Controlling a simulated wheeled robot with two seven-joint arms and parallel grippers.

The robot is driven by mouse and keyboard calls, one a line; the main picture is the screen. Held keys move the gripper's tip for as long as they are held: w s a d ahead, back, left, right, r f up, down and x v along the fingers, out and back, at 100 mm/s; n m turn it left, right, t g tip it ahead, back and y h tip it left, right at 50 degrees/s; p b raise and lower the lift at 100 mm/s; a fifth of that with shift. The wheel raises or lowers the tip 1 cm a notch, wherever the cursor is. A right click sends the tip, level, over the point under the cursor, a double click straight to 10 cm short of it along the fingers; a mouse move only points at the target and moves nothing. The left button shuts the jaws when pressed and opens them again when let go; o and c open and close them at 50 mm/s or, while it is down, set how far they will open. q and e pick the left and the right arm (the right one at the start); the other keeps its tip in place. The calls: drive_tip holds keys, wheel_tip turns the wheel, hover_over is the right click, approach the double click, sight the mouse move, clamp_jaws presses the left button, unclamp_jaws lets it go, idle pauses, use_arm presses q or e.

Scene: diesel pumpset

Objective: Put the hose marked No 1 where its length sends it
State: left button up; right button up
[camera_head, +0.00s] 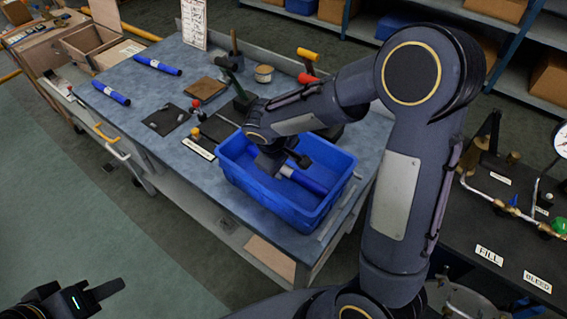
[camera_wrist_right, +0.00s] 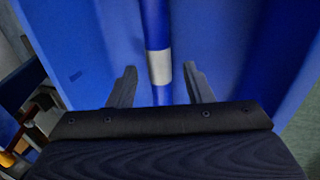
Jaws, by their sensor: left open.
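A blue hose with a pale band (camera_head: 308,183) lies in the blue bin (camera_head: 246,196) on the bench. It also shows in the right wrist view (camera_wrist_right: 159,68). My right gripper (camera_wrist_right: 161,72) reaches into the bin, its open fingers on either side of this hose with a gap at each side. Two more blue hoses with pale bands lie on the bench, one at the back (camera_head: 158,66) and one at the left edge (camera_head: 110,92). No hose number is readable. My left gripper (camera_head: 108,292) is open and empty at the bottom left, away from the bench.
A printed sheet (camera_head: 194,22) stands at the back of the bench. A panel with FILL (camera_head: 489,255) and BLEED labels is at right. An open wooden box (camera_head: 92,40) is at left.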

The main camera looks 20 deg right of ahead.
drive_tip(key=shift+r+p, duration=0.35)
drive_tip(key=shift+p, duration=0.05)
drive_tip(key=shift+r+p, duration=0.5)
drive_tip(key=v, duration=1.1)
drive_tip(key=s+d+m+t+y, duration=0.1)
drive_tip(key=s+m+t+y, duration=0.1)
drive_tip(key=s, duration=0.7)
drive_tip(key=s+d+m+t+y, duration=0.1)
drive_tip(key=s+m+y, duration=0.4)
drive_tip(key=s, duration=0.5)
drive_tip(key=shift+d+r+m+t, duration=0.25)
drive_tip(key=shift+d+m+t, duration=0.15)
drive_tip(key=shift+d, duration=0.2)
drive_tip(key=shift+s, duration=0.1)
